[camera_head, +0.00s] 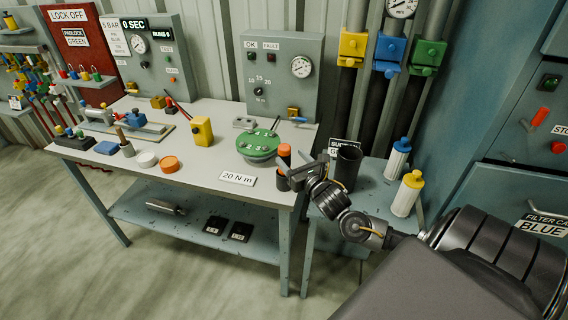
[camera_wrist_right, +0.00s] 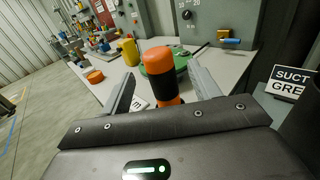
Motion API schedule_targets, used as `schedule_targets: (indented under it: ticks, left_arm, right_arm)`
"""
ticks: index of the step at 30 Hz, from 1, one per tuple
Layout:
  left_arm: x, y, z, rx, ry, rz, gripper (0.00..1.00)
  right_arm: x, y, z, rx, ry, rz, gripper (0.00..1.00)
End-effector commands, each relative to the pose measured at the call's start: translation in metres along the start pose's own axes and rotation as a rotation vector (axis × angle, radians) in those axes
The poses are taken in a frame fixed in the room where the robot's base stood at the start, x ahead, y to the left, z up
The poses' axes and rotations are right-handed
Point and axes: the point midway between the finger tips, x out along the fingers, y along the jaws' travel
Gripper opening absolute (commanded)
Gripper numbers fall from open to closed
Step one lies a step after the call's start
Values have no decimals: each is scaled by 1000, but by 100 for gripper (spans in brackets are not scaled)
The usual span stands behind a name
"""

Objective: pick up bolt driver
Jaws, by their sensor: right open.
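The bolt driver (camera_head: 285,151), an orange upright handle with black bands, stands at the front right corner of the workbench. Its lower part looks black in the head view. My right gripper (camera_head: 298,172) is beside it, open. In the right wrist view the bolt driver (camera_wrist_right: 160,62) rises between the two spread fingers of the right gripper (camera_wrist_right: 163,90), with a gap visible on each side. Its lower end is hidden behind the gripper body. My left gripper is not in view.
A green round fixture (camera_head: 259,146) and a "20 N m" card (camera_head: 238,178) lie near on the workbench (camera_head: 215,165). A black cup (camera_head: 346,166) and white bottles with blue (camera_head: 397,158) and yellow (camera_head: 407,194) caps stand on the side table to the right.

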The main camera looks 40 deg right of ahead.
Motion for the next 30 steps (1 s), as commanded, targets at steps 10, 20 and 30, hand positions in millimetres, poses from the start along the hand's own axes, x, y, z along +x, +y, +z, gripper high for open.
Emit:
schedule_targets:
  ticks: [10, 20, 30]
  left_arm:
    - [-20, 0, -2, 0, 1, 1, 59]
    - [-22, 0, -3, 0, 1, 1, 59]
    - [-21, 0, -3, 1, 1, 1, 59]
  right_arm:
    - [37, 1, 1, 1, 1, -2, 62]
    - [52, 2, -3, 2, 3, 1, 62]
    - [51, 2, -2, 1, 2, 1, 26]
